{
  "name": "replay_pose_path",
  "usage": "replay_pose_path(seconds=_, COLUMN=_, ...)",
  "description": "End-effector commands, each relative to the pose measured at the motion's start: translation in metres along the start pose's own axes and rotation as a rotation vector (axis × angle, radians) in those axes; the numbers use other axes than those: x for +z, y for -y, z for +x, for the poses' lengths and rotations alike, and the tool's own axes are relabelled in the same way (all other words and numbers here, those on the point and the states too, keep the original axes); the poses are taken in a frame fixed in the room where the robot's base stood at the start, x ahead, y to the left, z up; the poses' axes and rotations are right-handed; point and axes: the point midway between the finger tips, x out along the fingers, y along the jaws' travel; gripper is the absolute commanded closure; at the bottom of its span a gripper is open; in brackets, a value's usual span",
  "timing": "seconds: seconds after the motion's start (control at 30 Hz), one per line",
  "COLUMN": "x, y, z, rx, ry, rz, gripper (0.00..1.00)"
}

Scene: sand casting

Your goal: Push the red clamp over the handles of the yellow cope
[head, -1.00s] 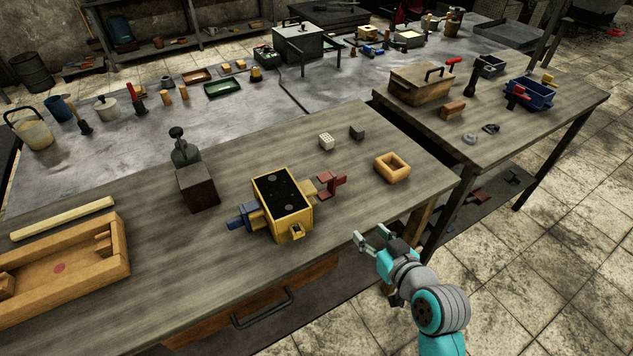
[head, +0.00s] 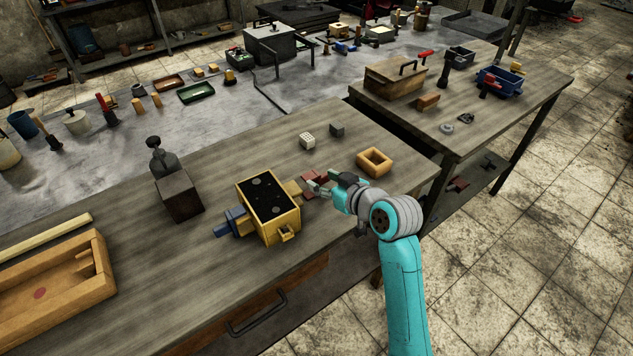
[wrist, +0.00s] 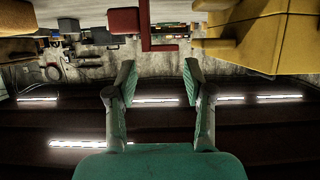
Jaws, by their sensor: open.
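The yellow cope (head: 296,218), dark on top, stands upright on the near bench. It fills the upper right of the wrist view (wrist: 265,42). The red clamp (head: 316,175) is at its right side, by a tan handle (head: 293,188); the arm partly hides it in the head view. In the wrist view the clamp (wrist: 125,20) is just above and beyond the left fingertip. My gripper (head: 315,186) is open and empty beside the clamp; its spread fingers show in the wrist view (wrist: 159,68). I cannot tell whether they touch it. A blue clamp (head: 236,221) sits on the cope's left side.
An open wooden box (head: 375,162) lies right of the clamp, close behind my gripper. A white dotted cube (head: 307,141) and a grey block (head: 337,129) are farther back. A dark block (head: 180,198) stands left of the cope. The bench front edge is close.

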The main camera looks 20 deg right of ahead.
Motion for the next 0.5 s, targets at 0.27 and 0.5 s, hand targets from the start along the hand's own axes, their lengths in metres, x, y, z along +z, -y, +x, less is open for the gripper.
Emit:
replay_pose_path(seconds=0.27, x=0.003, y=0.002, z=0.034, rx=-0.002, ry=0.001, rz=0.0, gripper=0.48)
replay_pose_path(seconds=0.5, x=0.002, y=0.001, z=0.052, rx=-0.001, ry=-0.001, rz=0.0, gripper=0.48)
